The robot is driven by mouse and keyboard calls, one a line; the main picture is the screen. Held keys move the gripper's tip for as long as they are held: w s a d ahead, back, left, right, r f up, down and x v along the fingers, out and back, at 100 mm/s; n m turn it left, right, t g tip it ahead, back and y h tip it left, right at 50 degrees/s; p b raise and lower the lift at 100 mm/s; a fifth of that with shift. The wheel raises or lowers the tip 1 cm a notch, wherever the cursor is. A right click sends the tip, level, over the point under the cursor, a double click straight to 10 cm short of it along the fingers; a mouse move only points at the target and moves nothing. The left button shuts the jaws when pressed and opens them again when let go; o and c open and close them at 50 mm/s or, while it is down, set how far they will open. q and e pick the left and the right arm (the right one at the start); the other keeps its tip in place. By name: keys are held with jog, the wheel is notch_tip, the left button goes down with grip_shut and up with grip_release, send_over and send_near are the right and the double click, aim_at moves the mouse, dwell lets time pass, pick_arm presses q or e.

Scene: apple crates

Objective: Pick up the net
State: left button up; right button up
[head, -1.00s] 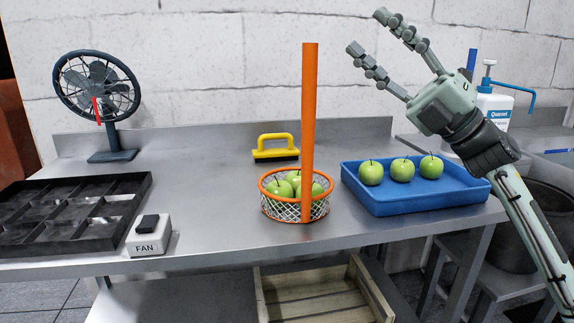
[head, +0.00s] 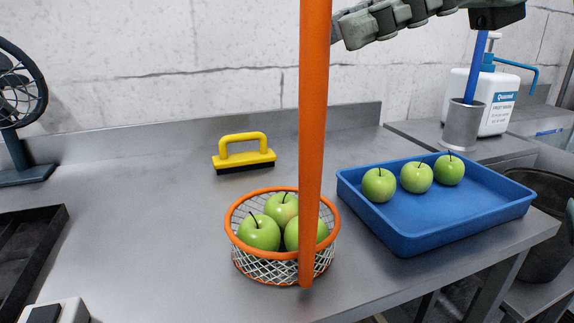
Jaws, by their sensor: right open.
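The net (head: 312,120) has a long orange handle standing upright and a white mesh basket with an orange rim (head: 233,238). The basket rests on the metal table and holds three green apples (head: 259,233). The handle runs out of the top of the head view. My right gripper (head: 345,32) is at the top of the view, high above the table. Its dark segmented finger reaches left to just beside or behind the handle; I cannot tell whether it touches. The rest of the gripper is cut off. My left gripper is not in view.
A blue tray (head: 440,225) with three green apples stands right of the net. A yellow-handled brush (head: 243,152) lies behind it. A metal cup (head: 463,124) and a white pump bottle (head: 497,100) stand at the back right.

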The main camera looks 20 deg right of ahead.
aim_at(313, 116)
jog(key=x, duration=0.3)
jog(key=shift+s+a+f, duration=0.15)
jog(key=shift+s+a, duration=0.05)
jog(key=shift+a, duration=0.2)
jog(key=shift+w+a+f, duration=0.1)
jog(key=shift+w+a, duration=0.05)
jog(key=shift+a, duration=0.15)
jog(key=shift+c, duration=1.4)
jog(key=c, duration=0.7)
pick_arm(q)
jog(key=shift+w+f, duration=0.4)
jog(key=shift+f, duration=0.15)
pick_arm(e)
grip_shut()
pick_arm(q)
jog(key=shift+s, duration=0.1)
